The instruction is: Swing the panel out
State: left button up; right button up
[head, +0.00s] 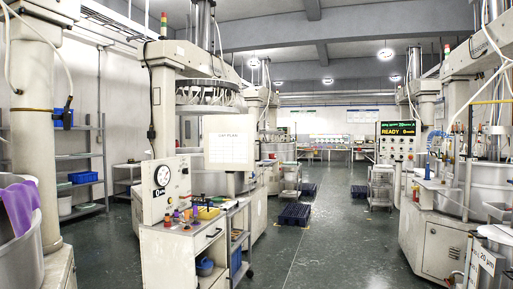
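Neither of my grippers shows in the head view. Several panels are in view, and I cannot tell which one the task means. A pale control panel (165,185) with a round dial and buttons stands on the machine left of centre. A white board (229,143) with faint lettering hangs just right of it. Farther back on the right, a control panel (397,145) with rows of buttons sits under a lit READY display (397,129). Nothing of mine touches any of them.
A cabinet (180,257) with small coloured bottles and a yellow bin on top stands in front of the left machine. Blue crates (295,214) lie on the aisle floor. A wire cart (381,187) stands at right. The central floor (325,250) is clear.

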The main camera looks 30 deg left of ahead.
aim_at(230, 140)
jog(key=i+j+u, duration=0.4)
jog(key=i, duration=0.45)
jog(key=i+u, duration=0.4)
jog(key=i, duration=3.05)
